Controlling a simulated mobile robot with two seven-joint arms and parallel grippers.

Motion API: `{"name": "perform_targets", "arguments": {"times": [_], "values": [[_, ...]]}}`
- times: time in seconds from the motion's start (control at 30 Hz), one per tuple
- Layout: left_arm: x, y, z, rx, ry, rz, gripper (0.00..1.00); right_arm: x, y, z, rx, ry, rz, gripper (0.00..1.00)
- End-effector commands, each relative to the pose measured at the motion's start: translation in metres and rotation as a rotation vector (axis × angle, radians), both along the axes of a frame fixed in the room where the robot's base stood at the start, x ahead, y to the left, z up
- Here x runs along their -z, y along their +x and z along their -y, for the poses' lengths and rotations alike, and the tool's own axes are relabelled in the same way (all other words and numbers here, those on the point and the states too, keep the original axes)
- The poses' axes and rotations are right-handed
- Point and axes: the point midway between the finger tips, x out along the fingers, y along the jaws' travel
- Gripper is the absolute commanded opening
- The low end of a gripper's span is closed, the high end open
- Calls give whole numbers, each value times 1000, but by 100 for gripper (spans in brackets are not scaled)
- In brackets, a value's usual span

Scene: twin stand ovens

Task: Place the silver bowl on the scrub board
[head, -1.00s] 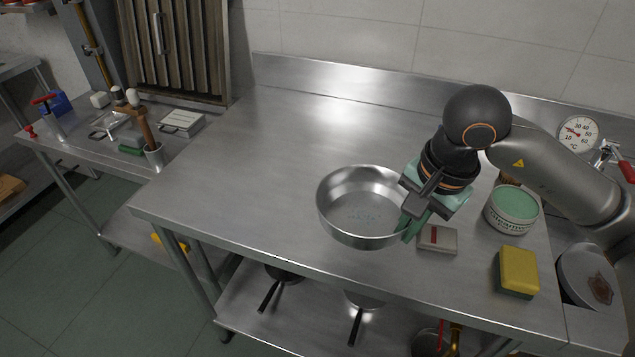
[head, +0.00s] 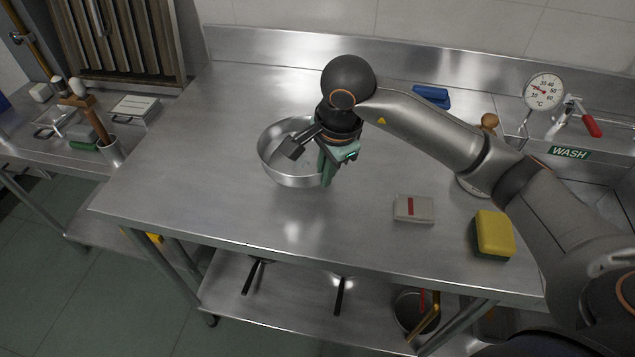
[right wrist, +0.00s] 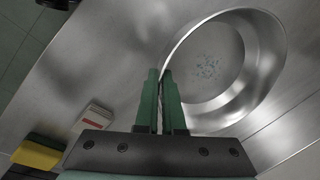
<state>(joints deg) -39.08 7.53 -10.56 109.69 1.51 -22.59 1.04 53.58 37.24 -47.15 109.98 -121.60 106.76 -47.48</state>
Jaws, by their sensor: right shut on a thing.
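The silver bowl (head: 287,181) is upright over the middle-left of the steel table in the head view. Whether it touches the table is hard to tell. My right gripper (head: 326,175) is shut on the bowl's right rim. In the right wrist view, the green fingers (right wrist: 161,85) pinch the near wall of the bowl (right wrist: 268,72), which looks empty apart from speckled marks on its bottom. I cannot surely pick out the scrub board in these views. My left gripper is not in view.
A grey box with a red mark (head: 414,209) and a yellow sponge (head: 494,233) lie at the right front of the table (head: 230,220). A blue item (head: 431,96) lies at the back. A dial thermometer (head: 543,91) stands by the sink. The table left of the bowl is clear.

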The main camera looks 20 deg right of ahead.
Motion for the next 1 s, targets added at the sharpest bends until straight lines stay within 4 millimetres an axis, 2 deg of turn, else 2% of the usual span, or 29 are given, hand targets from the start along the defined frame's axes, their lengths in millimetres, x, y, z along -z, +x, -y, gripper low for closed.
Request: {"name": "perform_targets", "arguments": {"times": [0.23,0.43,0.83,0.9,1.0], "values": [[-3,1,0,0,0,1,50,19,11,-12,-1,1,-2,0],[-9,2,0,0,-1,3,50,44,11,-10,0,2,0,0],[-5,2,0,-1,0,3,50,51,11,-9,-1,0,3,0],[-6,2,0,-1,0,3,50,50,11,-9,-1,0,2,11],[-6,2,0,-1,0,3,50,50,11,-9,-1,0,1,22]]}}
